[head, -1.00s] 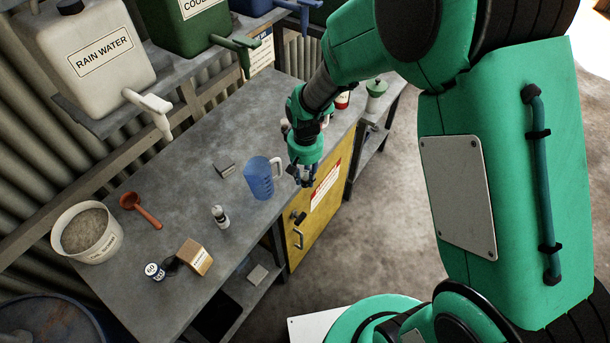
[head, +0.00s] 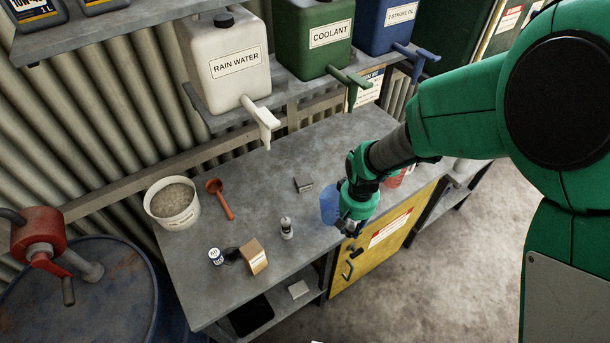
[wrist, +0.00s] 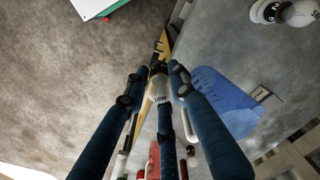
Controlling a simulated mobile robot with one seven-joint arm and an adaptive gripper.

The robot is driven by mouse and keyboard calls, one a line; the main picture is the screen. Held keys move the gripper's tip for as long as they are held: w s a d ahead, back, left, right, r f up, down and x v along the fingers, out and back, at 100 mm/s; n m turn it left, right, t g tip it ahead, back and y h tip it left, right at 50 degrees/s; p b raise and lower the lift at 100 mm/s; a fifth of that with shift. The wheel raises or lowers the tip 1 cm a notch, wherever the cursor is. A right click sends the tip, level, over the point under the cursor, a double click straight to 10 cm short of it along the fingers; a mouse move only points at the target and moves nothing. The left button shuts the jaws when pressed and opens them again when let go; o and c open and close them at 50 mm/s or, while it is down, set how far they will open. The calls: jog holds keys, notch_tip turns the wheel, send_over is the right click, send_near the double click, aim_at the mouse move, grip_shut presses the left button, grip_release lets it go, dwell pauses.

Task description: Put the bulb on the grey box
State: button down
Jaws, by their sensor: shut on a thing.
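My gripper (head: 352,226) is at the front edge of the bench, above the yellow cabinet door and partly in front of the blue jug. In the wrist view its dark blue fingers (wrist: 155,85) are shut on the bulb (wrist: 158,90), a small white piece with dark lettering. The fingers hide much of the bulb, and in the head view it is hardly visible. The small grey box (head: 303,184) lies on the bench, left of and behind my gripper, clear of it. In the wrist view a pale label beside the jug may belong to this box.
The blue jug (head: 328,205) stands right beside my gripper. Spigots of the shelf containers overhang the back. Bench near the grey box is bare.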

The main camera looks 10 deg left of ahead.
jog(key=s+a+r+n+p, duration=0.1)
jog(key=s+a+r+p, duration=0.2)
jog(key=s, duration=0.4)
jog(key=shift+a+r+n, duration=0.15)
jog(key=shift+a+n, duration=0.15)
jog(key=shift+a, duration=0.45)
jog(key=shift+w, duration=0.1)
send_over(303, 179)
notch_tip(303, 179, down, 2)
jog(key=shift+d+f+b, duration=0.1)
jog(key=shift+f+b, duration=0.1)
jog(key=shift+b, duration=0.7)
jog(key=shift+f+b, duration=0.9)
jog(key=shift+f, duration=1.4)
